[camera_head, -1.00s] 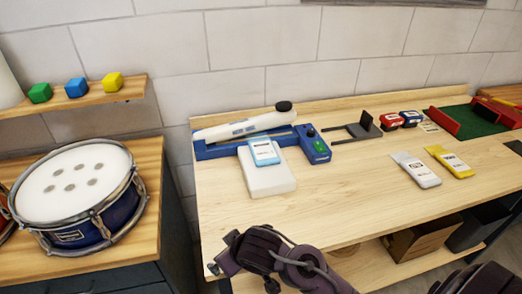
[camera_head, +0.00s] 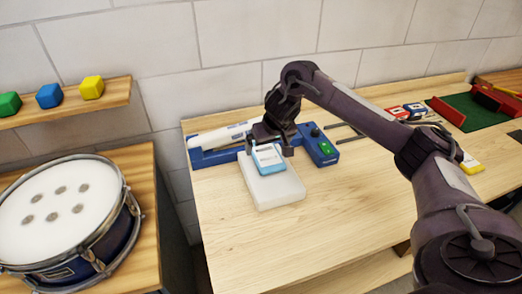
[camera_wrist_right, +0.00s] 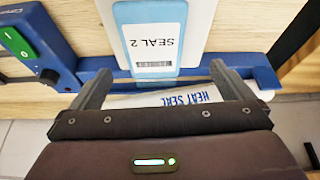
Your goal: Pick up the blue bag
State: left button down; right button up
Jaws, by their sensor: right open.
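The blue bag (camera_head: 267,157) with a white label lies on a white block (camera_head: 275,190) in front of the blue heat sealer (camera_head: 207,158). In the right wrist view the bag (camera_wrist_right: 150,12) shows its label, which reads "SEAL 2". My right gripper (camera_head: 270,146) is open at the bag's far end. In the right wrist view its two fingers (camera_wrist_right: 160,82) stand apart, one to each side of the bag's near edge. I cannot tell whether they touch it. My left gripper is not in view.
The sealer's control box (camera_head: 319,146) with a green switch stands just right of the block. A drum (camera_head: 62,218) is on a separate bench at left, below a shelf with coloured blocks (camera_head: 49,96). A yellow bag (camera_head: 471,164) lies far right. The front of the table is clear.

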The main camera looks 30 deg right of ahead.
aim_at(267, 154)
jog(key=shift+d+r+m+g, duration=0.3)
jog(key=shift+d, duration=0.45)
jog(key=shift+w+f, duration=0.1)
jog(key=shift+f, duration=0.2)
jog(key=shift+b+x, duration=0.5)
jog(key=shift+x, duration=0.35)
jog(key=shift+w+f, duration=0.15)
jog(key=shift+f, duration=0.15)
jog(key=p+x, duration=0.1)
jog(key=x, duration=0.2)
jog(key=shift+w+a+f, duration=0.2)
jog(key=shift+f, duration=0.1)
jog(key=shift+w+f, duration=0.15)
jog(key=shift+f, duration=0.2)
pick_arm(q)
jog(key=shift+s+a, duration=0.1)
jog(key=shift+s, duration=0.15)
pick_arm(e)
jog(key=shift+c, duration=0.3)
jog(key=c, duration=1)
